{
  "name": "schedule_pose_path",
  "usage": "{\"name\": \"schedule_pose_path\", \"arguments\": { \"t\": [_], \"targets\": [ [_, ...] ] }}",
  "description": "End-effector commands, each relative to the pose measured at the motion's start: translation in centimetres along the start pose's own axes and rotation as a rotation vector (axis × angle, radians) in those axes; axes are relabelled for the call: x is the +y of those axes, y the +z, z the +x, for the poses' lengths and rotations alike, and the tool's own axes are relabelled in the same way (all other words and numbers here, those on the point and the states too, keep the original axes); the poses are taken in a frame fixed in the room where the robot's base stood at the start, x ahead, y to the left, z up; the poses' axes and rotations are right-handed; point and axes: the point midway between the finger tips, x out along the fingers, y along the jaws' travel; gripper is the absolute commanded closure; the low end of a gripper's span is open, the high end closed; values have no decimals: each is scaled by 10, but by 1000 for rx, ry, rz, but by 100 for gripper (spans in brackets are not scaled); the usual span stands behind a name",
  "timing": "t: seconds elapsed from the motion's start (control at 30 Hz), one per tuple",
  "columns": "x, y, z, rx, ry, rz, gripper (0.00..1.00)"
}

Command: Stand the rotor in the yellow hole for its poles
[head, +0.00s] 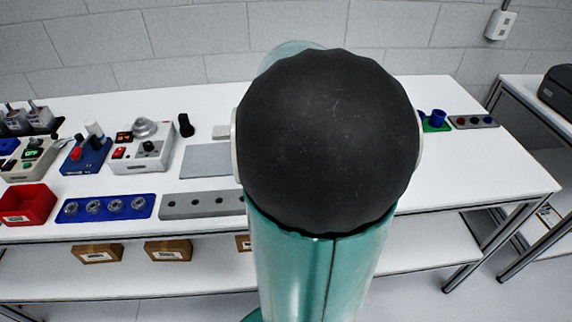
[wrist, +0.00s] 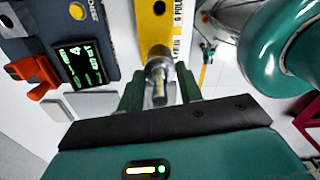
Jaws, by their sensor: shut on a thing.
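In the wrist view my gripper (wrist: 160,84) is shut on a metal rotor (wrist: 158,70), a shiny cylinder with a thinner shaft pointing toward the camera. Just beyond it is a yellow block (wrist: 152,36) with a dark round hole (wrist: 159,8) near the top edge. A white label beside that hole seems to read "6 POLE". The rotor overlaps the lower end of the yellow block; I cannot tell whether they touch. In the head view my arm hides the gripper, the rotor and the yellow block.
A dark device with a green-lettered display (wrist: 80,65) showing a large 4 and an orange lever (wrist: 35,72) stands left in the wrist view. In the head view, a blue tray (head: 108,216), grey holed bar (head: 188,213) and red bin (head: 27,203) line the white table's front.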

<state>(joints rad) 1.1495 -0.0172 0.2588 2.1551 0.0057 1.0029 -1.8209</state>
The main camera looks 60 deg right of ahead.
Motion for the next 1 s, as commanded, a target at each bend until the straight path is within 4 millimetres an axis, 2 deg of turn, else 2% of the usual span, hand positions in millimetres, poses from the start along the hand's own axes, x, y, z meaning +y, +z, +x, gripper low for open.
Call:
{"name": "schedule_pose_path", "arguments": {
  "t": [0.4, 1.0],
  "targets": [
    [0, 0, 12, 0, 1, -1, 100],
    [0, 0, 18, 0, 0, -1, 100]
  ]
}}
